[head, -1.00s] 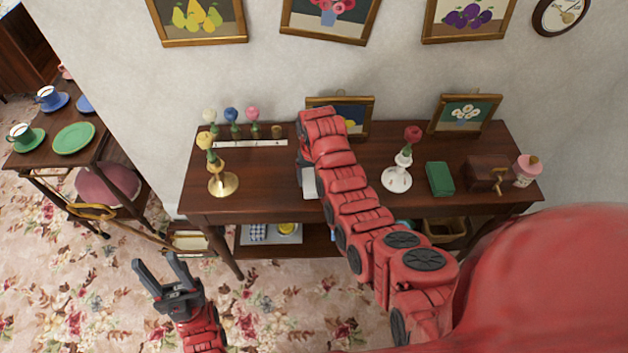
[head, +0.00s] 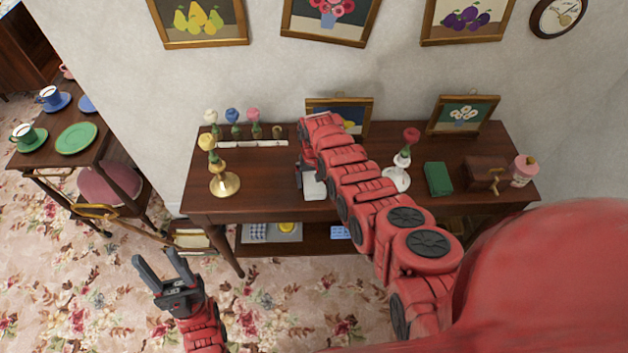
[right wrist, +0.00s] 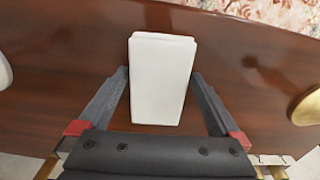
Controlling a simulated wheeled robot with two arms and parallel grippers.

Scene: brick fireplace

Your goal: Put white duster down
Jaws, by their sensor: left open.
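The white duster (right wrist: 163,80) is a pale block in the right wrist view. It lies between the two fingers of my right gripper (right wrist: 161,72), whose tips come close to its sides. I cannot tell whether the fingers press on it or whether it rests on the brown table (right wrist: 60,60). In the head view, part of the duster (head: 314,187) shows beside my right gripper (head: 306,180), over the front middle of the table (head: 270,200); my arm hides much of it. My left gripper (head: 165,270) is open and empty, low at the left over the carpet.
A brass candlestick (head: 225,184) stands left on the table, a white one (head: 398,178) right of my arm. A green book (head: 438,179), a brown box (head: 485,172) and a pink bottle (head: 523,171) are further right. A white flower rack (head: 252,144) stands behind.

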